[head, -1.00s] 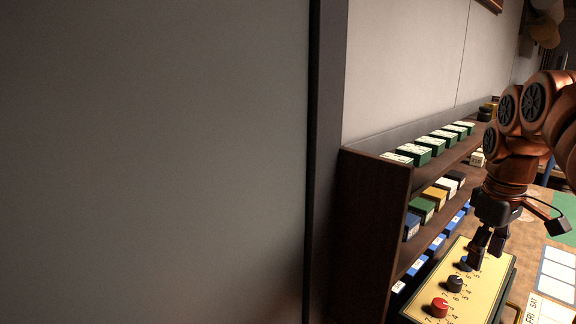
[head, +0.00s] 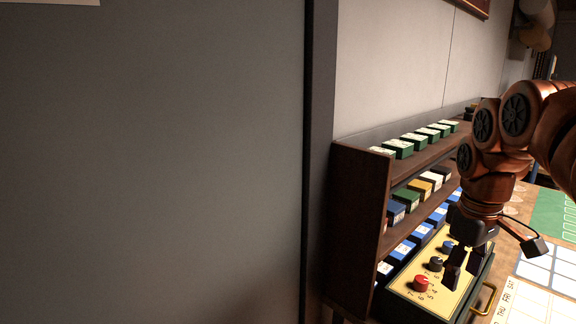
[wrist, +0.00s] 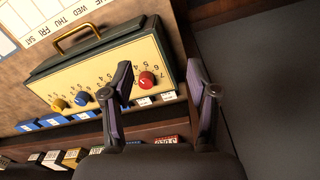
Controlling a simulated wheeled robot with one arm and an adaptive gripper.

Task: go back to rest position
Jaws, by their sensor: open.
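My gripper (head: 464,272) is open and empty, above the right side of the yellow-faced control panel box in the head view. In the wrist view, its two dark fingers (wrist: 162,100) stand apart with nothing between them but part of the box front and its red knob (wrist: 147,79). The box (head: 402,283) has red, black and blue knobs in the head view; the wrist view also shows a yellow knob (wrist: 58,104) and the brass handle (wrist: 77,37). I cannot tell whether a finger touches the box.
A wooden shelf (head: 357,200) with rows of small boxes stands behind the panel, near my gripper. A grey wall panel (head: 150,160) fills the left. A weekday chart (head: 530,300) lies on the table at right, beside a green mat (head: 550,212).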

